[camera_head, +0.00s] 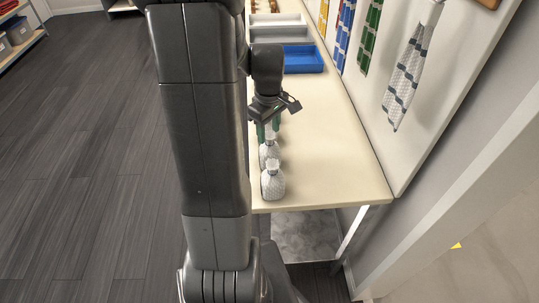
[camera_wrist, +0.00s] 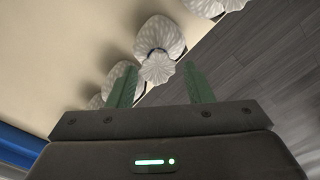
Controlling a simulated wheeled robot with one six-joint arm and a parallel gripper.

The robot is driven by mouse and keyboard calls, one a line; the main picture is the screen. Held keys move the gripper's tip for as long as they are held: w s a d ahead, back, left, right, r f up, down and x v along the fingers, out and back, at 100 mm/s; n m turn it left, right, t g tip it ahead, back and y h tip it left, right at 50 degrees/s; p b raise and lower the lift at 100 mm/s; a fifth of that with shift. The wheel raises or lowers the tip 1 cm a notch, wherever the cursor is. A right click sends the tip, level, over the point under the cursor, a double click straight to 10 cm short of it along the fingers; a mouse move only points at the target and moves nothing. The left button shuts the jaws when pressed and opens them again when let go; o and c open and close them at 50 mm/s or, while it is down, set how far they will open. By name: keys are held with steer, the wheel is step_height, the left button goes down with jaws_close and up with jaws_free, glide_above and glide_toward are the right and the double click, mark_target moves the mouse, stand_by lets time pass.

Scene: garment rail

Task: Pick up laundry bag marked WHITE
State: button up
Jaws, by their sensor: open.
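Several white laundry bags with gathered tops stand in a row along the table's left edge. In the head view the nearest bag (camera_head: 273,184) and the one behind it (camera_head: 268,157) show clearly; those farther back are hidden by my gripper. No marking is readable on any bag, so I cannot tell which is WHITE. My gripper (camera_head: 268,130) is open above the row, pointing down. In the wrist view, the ruffled top of one bag (camera_wrist: 157,70) shows between the green fingertips of my gripper (camera_wrist: 160,68). Contact cannot be made out.
The pale table (camera_head: 325,150) is clear right of the bags. A blue tray (camera_head: 303,60) and a grey tray (camera_head: 280,34) stand farther back. Striped cloths, including a grey-white one (camera_head: 408,75), hang on the right wall. Dark floor lies left.

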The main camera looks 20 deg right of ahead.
mark_target(270, 136)
steer(key=shift+d+f, duration=0.15)
steer(key=shift+f, duration=2.1)
jaws_close()
